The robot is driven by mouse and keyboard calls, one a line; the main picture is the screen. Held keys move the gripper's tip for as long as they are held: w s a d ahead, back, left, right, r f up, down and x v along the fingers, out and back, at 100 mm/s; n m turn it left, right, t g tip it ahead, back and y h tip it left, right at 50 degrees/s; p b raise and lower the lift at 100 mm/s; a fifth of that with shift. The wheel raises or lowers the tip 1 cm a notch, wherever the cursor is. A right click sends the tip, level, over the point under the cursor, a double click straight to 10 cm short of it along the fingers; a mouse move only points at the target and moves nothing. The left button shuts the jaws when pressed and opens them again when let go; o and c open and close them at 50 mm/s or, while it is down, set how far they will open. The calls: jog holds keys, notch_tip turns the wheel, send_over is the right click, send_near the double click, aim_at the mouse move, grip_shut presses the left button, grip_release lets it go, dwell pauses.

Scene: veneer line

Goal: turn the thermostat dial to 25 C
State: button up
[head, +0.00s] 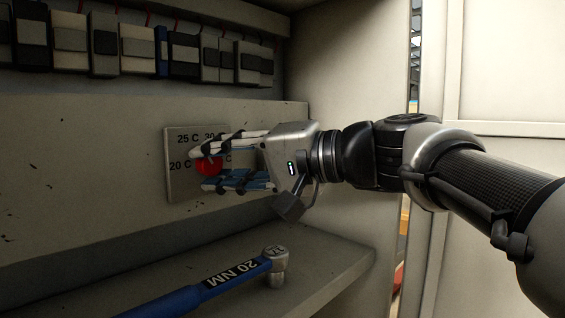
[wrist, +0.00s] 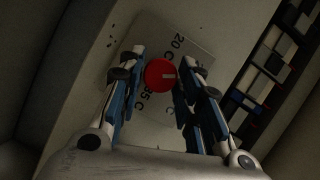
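The red dial (wrist: 160,74) sits on a grey label plate (head: 182,190) on the cabinet's back panel. In the head view the plate shows "20 C", "25 C" and part of "30"; my fingers cover the rest. In the wrist view a pale mark on the dial points right, and the right finger hides the label there. "20 C" and "35 C" are readable in that view. My gripper (head: 205,168) has its fingers either side of the dial (head: 208,167). The wrist view shows narrow gaps between the fingers and the dial, so the gripper looks open.
A torque wrench (head: 215,283) with a blue handle marked "20 NM" lies on the shelf (head: 330,265) below the plate. A row of electrical modules (head: 138,50) with red wires runs above. The cabinet side wall (head: 345,80) stands close behind my wrist.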

jog(key=o, duration=0.3)
jog(key=shift+o, duration=0.2)
jog(key=v, duration=1.2)
jog(key=shift+f, duration=0.1)
